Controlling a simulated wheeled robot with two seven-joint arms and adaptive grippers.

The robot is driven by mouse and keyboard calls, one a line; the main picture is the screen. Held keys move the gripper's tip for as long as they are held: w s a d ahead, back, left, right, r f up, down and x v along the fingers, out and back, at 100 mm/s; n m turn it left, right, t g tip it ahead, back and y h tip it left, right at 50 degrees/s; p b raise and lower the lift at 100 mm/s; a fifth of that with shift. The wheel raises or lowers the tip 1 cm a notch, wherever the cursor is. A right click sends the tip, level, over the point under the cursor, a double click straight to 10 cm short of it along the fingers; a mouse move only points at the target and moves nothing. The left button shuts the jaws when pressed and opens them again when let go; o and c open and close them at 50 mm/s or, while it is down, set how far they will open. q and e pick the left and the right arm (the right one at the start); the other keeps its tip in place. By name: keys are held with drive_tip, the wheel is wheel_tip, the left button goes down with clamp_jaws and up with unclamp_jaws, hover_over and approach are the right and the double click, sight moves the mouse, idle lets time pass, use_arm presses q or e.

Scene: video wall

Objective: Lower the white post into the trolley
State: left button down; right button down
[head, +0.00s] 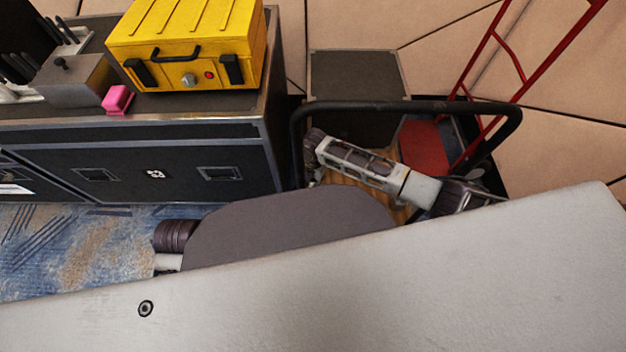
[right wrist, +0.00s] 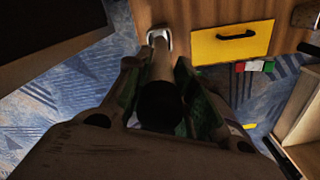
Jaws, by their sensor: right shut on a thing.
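The trolley has a black tubular handle (head: 400,106) and a wooden deck, partly hidden, in the head view. My right gripper (head: 322,152) reaches in from the right above the deck. In the right wrist view the gripper (right wrist: 158,82) is shut on the white post (right wrist: 161,68), whose dark round end faces the camera. The post's far end overlaps a white bracket (right wrist: 160,36) on the wood. I cannot tell whether it is inside the bracket or just above it. In the head view the post is hardly discernible. My left gripper is out of view.
A yellow case (head: 185,45) and a pink block (head: 117,99) sit on the black flight case (head: 150,165) to the left. A red frame (head: 498,85) rises behind the trolley. In the wrist view a yellow panel (right wrist: 232,42) with a black handle is close right of the post.

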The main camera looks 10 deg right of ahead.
drive_tip(key=shift+f+b, duration=1.05)
drive_tip(key=shift+f, duration=2)
idle(0.8)
drive_tip(key=c, duration=1.1)
unclamp_jaws()
drive_tip(key=shift+c, duration=0.2)
drive_tip(key=o, duration=0.5)
